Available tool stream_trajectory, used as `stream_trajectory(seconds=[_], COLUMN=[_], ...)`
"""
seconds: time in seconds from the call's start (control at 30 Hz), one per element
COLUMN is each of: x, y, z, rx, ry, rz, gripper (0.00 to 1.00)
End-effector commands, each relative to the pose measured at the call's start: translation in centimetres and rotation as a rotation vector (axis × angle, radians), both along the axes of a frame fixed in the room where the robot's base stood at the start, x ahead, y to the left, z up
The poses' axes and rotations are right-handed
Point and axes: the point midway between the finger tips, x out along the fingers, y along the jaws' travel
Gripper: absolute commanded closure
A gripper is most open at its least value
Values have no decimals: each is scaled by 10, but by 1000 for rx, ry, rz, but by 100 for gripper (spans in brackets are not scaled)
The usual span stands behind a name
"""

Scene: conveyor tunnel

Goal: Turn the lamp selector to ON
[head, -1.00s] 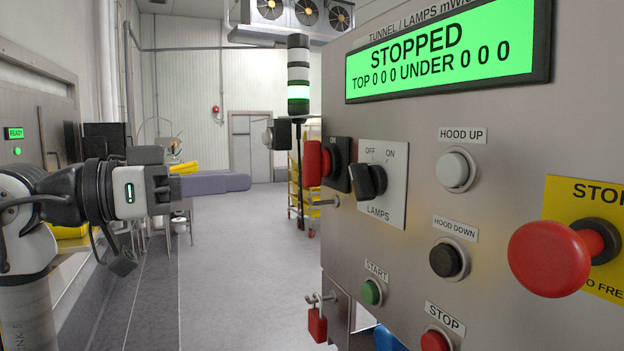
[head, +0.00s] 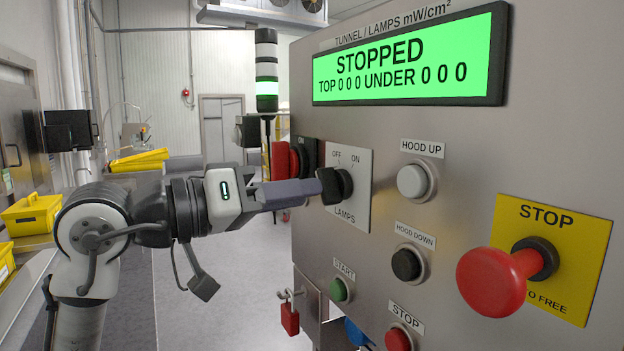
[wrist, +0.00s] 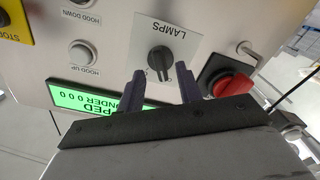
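The lamp selector (head: 336,186) is a black knob on a white plate (head: 356,208) marked OFF, ON and LAMPS. In the wrist view the knob (wrist: 160,60) appears upside down, and my fingers partly cover the OFF and ON marks. I cannot tell surely which mark it points to. My gripper (head: 314,190) reaches to the knob from the left in the head view. In the wrist view my gripper (wrist: 162,78) has its two dark fingers apart, one on each side of the knob's lower end, with visible gaps. The display (head: 408,62) reads STOPPED with all zeros.
A red rotary switch (head: 282,160) sits close left of the plate. HOOD UP (head: 412,181), HOOD DOWN (head: 407,265) and START (head: 340,290) buttons surround the selector. A large red stop button (head: 490,282) juts out at right. A red padlock (head: 290,318) hangs below.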

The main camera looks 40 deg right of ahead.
Motion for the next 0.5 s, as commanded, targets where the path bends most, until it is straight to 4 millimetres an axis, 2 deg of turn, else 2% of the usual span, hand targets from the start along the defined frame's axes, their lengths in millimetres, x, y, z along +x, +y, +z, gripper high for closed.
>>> stream_trajectory(seconds=[0.1,0.2,0.5], x=[-4,-6,-7], y=[-17,-25,-30], z=[2,1,0], rx=[1,1,0], ry=[0,1,0], rz=[-2,-1,0], gripper=[65,65,65])
